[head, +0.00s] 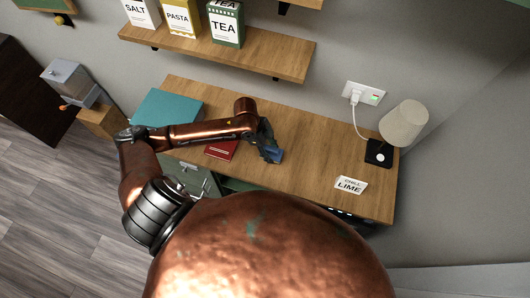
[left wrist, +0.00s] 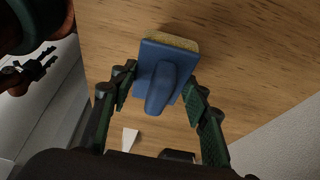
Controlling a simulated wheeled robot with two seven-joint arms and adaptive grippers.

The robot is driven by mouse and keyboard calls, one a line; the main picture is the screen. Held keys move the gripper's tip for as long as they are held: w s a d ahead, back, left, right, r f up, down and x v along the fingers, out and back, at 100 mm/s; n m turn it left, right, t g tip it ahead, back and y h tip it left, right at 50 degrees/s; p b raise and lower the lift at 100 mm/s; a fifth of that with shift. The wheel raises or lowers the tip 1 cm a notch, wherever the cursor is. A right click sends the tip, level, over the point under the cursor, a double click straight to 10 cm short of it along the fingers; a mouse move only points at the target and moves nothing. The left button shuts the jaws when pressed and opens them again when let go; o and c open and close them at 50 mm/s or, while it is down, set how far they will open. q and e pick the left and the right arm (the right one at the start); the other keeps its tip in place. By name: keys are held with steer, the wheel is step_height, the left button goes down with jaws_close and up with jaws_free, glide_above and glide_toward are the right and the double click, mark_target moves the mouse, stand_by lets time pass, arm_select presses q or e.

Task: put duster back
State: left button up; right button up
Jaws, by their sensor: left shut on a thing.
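The duster is a blue block with a blue handle and a yellowish pad; it shows in the left wrist view (left wrist: 163,78) with its handle toward the camera. In the head view the blue duster (head: 272,154) is over the wooden counter, at the end of my left arm. My left gripper (left wrist: 160,92) has one finger on each side of it and is shut on it. Whether the pad touches the counter I cannot tell. A dark forked shape at the left of the wrist view appears to be my right gripper (left wrist: 38,70), too small to read.
The wooden counter (head: 310,172) bears a teal flat item (head: 165,107), a red book-like item (head: 221,150), a white sign (head: 351,186) and a lamp (head: 402,124). A shelf (head: 270,60) with boxes hangs above. The counter's middle right is clear.

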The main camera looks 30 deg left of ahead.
arm_select(q)
steer(key=shift+s+f, duration=0.1)
steer(key=shift+f, duration=1.3)
steer(key=shift+f, duration=0.1)
steer(key=o, duration=1)
steer(key=v, duration=1.2)
steer(key=shift+p, duration=0.35)
